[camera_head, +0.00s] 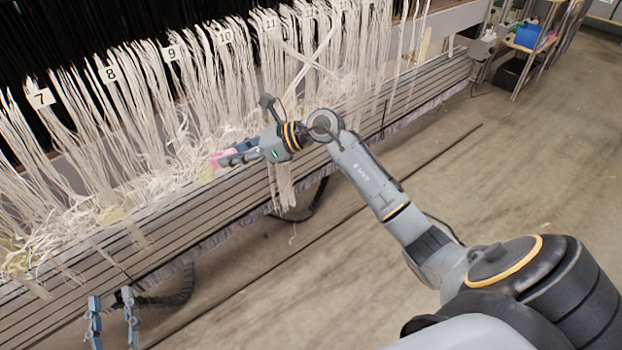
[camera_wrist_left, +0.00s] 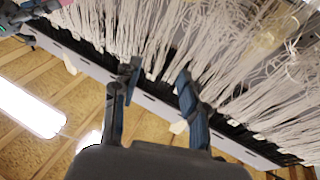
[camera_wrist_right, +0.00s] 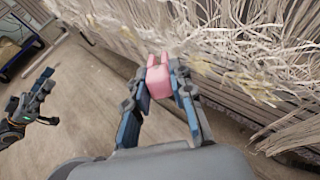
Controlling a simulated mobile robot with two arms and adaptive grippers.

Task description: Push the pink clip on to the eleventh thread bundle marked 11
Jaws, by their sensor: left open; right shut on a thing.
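The pink clip (camera_head: 215,159) is held between the fingertips of my right gripper (camera_head: 224,159). The right wrist view shows the clip (camera_wrist_right: 159,82) between both fingers (camera_wrist_right: 157,72), its two prongs pointing away from the wrist. The clip is in front of the threads near the labels 9 and 10, apart from bundle 11. The label 11 (camera_head: 270,23) is on white hanging threads further right and higher. My left gripper (camera_head: 112,302) is open and empty at the lower left, below the slatted beam. The left wrist view shows its two fingers apart (camera_wrist_left: 158,75).
Several white thread bundles hang in a row, with labels such as 7 (camera_head: 41,97) and 8 (camera_head: 110,74). Loose threads lie over the long slatted beam (camera_head: 190,220). The floor (camera_head: 320,270) in front is clear. A shelf with a blue bin (camera_head: 530,36) stands far right.

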